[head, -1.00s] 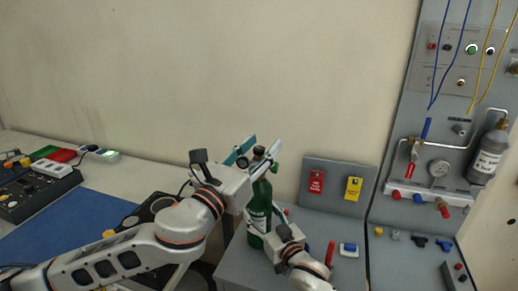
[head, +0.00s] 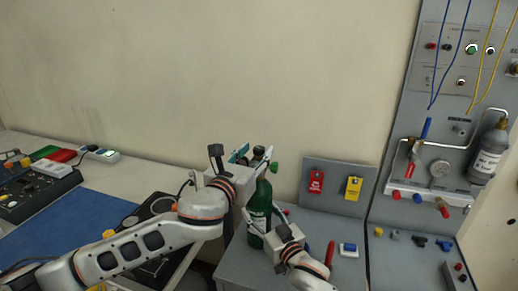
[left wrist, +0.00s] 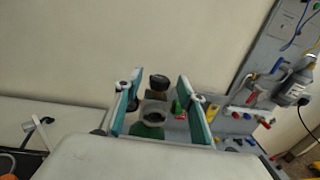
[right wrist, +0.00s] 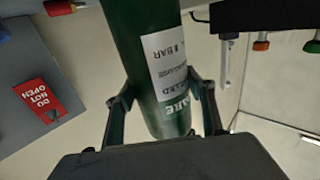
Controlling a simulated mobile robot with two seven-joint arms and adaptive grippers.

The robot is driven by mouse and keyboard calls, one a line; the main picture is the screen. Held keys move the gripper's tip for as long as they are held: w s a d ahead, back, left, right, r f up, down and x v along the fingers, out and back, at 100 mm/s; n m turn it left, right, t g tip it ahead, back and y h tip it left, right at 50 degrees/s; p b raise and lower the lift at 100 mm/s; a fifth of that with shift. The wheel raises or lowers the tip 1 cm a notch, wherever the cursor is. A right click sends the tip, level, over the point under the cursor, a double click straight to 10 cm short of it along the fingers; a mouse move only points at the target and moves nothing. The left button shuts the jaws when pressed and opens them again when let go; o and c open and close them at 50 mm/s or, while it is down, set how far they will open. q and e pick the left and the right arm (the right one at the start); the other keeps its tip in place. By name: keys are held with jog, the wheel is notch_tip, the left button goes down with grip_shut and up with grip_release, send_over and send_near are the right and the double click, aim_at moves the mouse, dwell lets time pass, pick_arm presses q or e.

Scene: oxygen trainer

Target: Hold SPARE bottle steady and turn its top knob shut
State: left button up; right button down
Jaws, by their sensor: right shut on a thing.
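The green SPARE bottle (head: 259,208) stands upright on the grey bench, its dark top knob (head: 259,151) above the valve. In the right wrist view the bottle (right wrist: 165,75) shows its white label and the letters "ARE". My right gripper (right wrist: 160,95) is shut on the bottle's body, one finger on each side. My left gripper (head: 253,155) is at the bottle's top. In the left wrist view its teal fingers (left wrist: 158,84) are wide apart, with the dark knob (left wrist: 159,82) and metal valve (left wrist: 153,112) between them. No finger visibly touches the knob.
A grey sign board with a red tag (head: 316,181) and a yellow tag (head: 353,188) stands behind the bottle. A red cylinder (head: 330,253) lies to its right. The gauge panel (head: 400,110) rises at right. A blue mat (head: 70,225) lies at left.

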pick_arm(q)
jog(key=shift+x, duration=1.3)
jog(key=shift+c, duration=0.3)
grip_shut()
